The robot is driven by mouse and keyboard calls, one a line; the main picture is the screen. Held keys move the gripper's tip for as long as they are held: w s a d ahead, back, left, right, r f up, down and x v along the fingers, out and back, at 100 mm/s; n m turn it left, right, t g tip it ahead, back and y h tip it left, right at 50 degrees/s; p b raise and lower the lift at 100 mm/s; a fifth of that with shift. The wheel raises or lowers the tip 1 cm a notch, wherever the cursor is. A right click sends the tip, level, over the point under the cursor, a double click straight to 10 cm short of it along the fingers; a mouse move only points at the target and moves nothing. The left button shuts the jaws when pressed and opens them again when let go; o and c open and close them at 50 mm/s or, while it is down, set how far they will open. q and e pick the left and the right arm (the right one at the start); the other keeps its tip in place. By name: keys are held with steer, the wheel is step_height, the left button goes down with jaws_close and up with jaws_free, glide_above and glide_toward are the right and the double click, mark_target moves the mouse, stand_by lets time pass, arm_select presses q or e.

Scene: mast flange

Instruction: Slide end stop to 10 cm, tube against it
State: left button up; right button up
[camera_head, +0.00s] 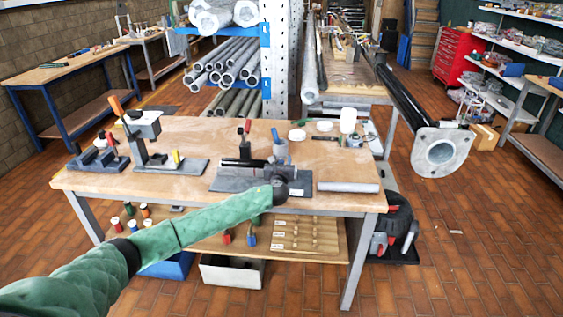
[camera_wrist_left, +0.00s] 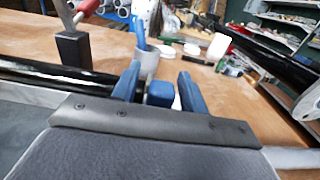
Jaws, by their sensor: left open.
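The fixture's grey base plate (camera_head: 230,182) lies near the front of the table, with a dark bar and an upright red-handled clamp (camera_head: 246,128). My left gripper (camera_head: 278,172) is at the right end of this fixture. In the left wrist view its two blue fingers (camera_wrist_left: 159,88) are apart. A small blue block (camera_wrist_left: 160,94) shows between them; whether it is the end stop or part of my gripper I cannot tell. A grey tube-like bar (camera_head: 348,187) lies right of the fixture, apart from it. The scale is not readable. My right gripper is not in view.
A grey cup (camera_head: 281,150) with a blue-handled tool stands just behind my gripper. Other clamp fixtures (camera_head: 155,163) are on the left of the table. A white jar (camera_head: 348,120) stands at the back. A black mast with a grey flange (camera_head: 440,151) juts in at right.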

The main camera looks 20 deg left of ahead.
arm_select(q)
steer(key=shift+s+d, duration=0.1)
steer(key=shift+s, duration=0.1)
steer(key=b+v, duration=0.2)
steer(key=v, duration=0.5)
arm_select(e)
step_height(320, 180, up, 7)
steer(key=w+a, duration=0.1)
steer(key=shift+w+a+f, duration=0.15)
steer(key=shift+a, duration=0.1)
arm_select(q)
steer(key=shift+s, duration=0.15)
